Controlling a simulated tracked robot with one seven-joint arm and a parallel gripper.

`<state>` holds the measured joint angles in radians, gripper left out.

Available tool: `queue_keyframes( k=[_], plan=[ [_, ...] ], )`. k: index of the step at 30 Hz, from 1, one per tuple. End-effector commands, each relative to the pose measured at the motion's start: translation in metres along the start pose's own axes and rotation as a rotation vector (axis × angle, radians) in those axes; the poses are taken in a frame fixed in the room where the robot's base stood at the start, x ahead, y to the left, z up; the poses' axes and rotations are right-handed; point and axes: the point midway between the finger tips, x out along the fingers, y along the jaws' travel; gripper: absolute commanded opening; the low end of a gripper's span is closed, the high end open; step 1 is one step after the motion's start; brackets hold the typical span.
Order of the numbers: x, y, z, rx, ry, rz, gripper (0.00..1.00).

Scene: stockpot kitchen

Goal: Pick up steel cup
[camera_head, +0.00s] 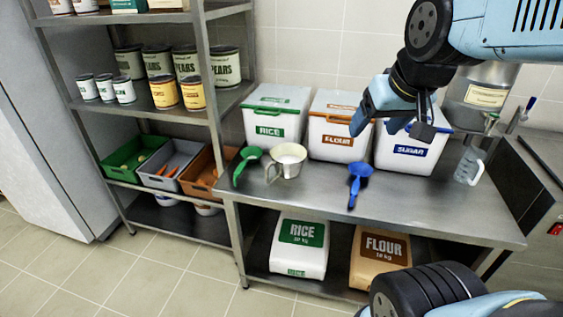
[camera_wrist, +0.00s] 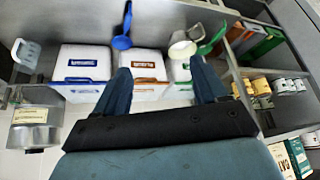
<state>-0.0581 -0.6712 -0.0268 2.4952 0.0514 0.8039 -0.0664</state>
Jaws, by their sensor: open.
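The steel cup (camera_head: 287,161) stands upright on the steel worktop, in front of the rice and flour bins. It has a handle at its lower left and pale contents or a pale inside. In the wrist view the cup (camera_wrist: 182,49) shows near the top, beyond my fingertips and right of the middle. My gripper (camera_head: 393,124) is open and empty in the air, up and right of the cup, before the flour and sugar bins. In the wrist view my gripper (camera_wrist: 159,72) has its two blue fingers wide apart. Nothing touches the cup but the worktop.
A green scoop (camera_head: 246,163) lies just left of the cup, and a blue scoop (camera_head: 359,184) lies to its right. The rice bin (camera_head: 274,118), flour bin (camera_head: 337,140) and sugar bin (camera_head: 402,157) stand behind. A clear jug (camera_head: 469,166) stands right. The worktop's front (camera_head: 420,207) is bare.

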Motion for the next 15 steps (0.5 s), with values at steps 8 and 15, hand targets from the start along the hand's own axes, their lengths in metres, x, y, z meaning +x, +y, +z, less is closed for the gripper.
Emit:
queue_keyframes(
  k=[8,15],
  plan=[
    [0.069,-0.040,-0.053,-0.114,0.050,-0.127,0.77],
    [0.133,-0.076,-0.084,-0.194,0.103,-0.168,0.77]
  ],
)
